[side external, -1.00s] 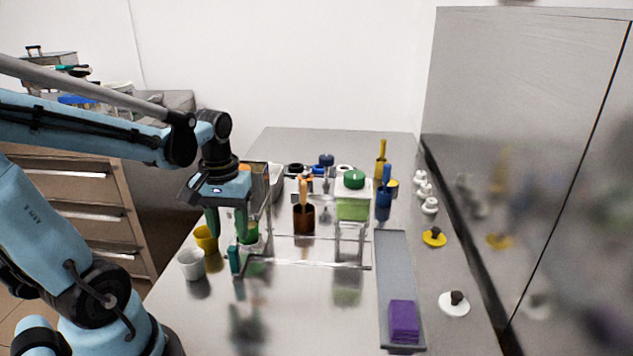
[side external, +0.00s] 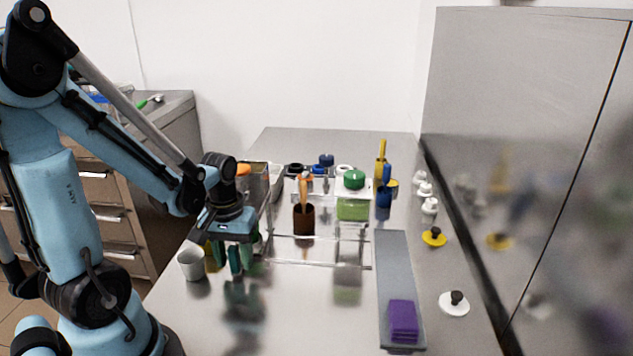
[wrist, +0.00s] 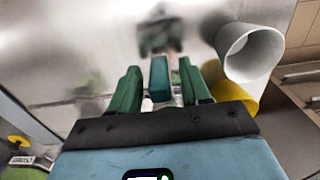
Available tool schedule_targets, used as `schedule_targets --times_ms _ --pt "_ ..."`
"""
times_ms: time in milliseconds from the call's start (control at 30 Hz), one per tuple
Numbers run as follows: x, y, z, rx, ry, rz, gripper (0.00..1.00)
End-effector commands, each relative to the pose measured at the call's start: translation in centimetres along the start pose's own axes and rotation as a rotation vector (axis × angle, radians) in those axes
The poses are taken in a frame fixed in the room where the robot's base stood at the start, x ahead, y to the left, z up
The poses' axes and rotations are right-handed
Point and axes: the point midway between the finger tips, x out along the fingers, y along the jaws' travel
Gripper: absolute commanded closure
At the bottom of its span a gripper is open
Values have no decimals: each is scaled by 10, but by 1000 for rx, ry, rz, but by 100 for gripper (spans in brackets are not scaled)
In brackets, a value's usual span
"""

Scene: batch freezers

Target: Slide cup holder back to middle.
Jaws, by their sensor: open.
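A clear rack (side external: 318,266) with thin bars stands on the metal table; I take it as the cup holder, though its full outline is hard to see. A small upright teal block (side external: 235,262) is at its front left corner. My gripper (side external: 232,258) is low over that corner, pointing down, its green fingers apart. In the wrist view the teal block (wrist: 160,78) stands between the two open fingers (wrist: 160,68), with narrow gaps on both sides. A brown cup (side external: 304,219) with an orange-handled tool stands at the rack.
A white cup (side external: 191,264) and a mostly hidden yellow cup (side external: 210,262) stand close left of my gripper. A green-lidded container (side external: 353,208) is at the rack's right. A grey tray (side external: 392,260) with a purple block (side external: 403,320) lies further right. The front table is clear.

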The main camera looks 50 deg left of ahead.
Motion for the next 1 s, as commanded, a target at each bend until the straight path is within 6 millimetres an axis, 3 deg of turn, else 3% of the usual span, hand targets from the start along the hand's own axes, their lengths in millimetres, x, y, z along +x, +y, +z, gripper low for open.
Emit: schedule_targets --times_ms 167,467,767,1000 --pt "0 0 0 0 0 0 53" --pt "0 0 0 0 0 0 99" --pt "0 2 0 2 0 0 100" --pt "0 38 -1 10 -2 0 100"
